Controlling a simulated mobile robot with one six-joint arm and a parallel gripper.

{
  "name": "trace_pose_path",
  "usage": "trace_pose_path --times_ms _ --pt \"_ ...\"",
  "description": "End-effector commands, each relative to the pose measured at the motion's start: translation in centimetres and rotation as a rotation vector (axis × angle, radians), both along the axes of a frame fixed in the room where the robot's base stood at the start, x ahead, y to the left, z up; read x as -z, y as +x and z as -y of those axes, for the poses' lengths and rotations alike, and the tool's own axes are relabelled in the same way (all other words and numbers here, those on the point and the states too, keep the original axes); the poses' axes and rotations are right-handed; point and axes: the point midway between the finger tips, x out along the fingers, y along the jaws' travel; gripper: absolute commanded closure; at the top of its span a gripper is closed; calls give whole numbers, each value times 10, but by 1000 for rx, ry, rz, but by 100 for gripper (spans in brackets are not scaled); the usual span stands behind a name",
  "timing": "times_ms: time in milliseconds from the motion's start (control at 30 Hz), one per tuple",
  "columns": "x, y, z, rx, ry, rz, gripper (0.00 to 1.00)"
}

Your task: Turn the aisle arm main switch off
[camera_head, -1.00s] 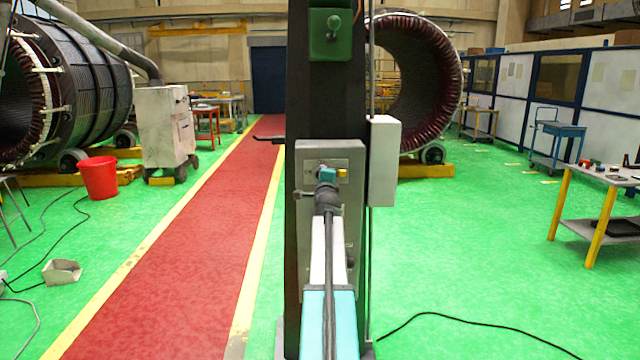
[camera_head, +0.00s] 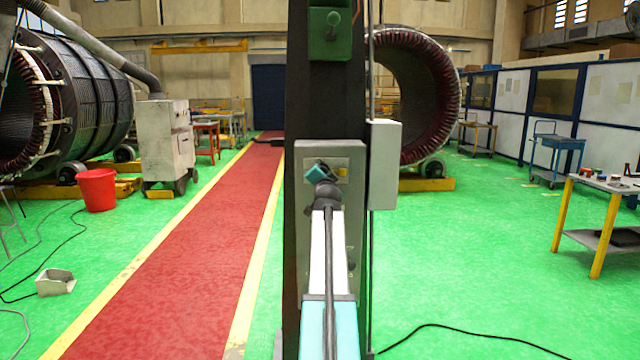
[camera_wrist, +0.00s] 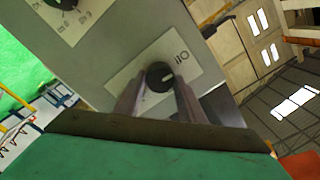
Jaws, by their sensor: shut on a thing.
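A grey switch panel (camera_head: 345,225) is mounted on the dark column, ahead of my arm in the head view. In the wrist view, a round black rotary knob (camera_wrist: 159,76) with a pale pointer line sits on a light label plate (camera_wrist: 187,58) with O and bar marks. The pointer line faces roughly right in that picture, which is itself tilted. My gripper (camera_wrist: 158,92) has a finger on each side of this knob and is shut on it. In the head view, my gripper (camera_head: 319,171) is at the panel's upper part, its teal body tilted, and hides the knob.
Another black knob (camera_wrist: 64,3) on a label plate shows at the wrist view's upper left. A green box (camera_head: 330,33) is higher on the column, and a pale box (camera_head: 384,165) is at its right. A black cable (camera_head: 470,333) lies on the green floor.

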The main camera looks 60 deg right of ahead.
Motion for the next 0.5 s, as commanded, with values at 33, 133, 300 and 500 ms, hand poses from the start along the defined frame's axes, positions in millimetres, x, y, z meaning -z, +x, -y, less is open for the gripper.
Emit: trace_pose_path --times_ms 33,133,300,500 --pt "-2 -3 3 6 -26 -20 87" --pt "-3 -3 3 6 -56 -62 87" --pt "-4 -3 3 6 -88 -108 87" --pt "-4 -3 2 6 -101 -127 87"
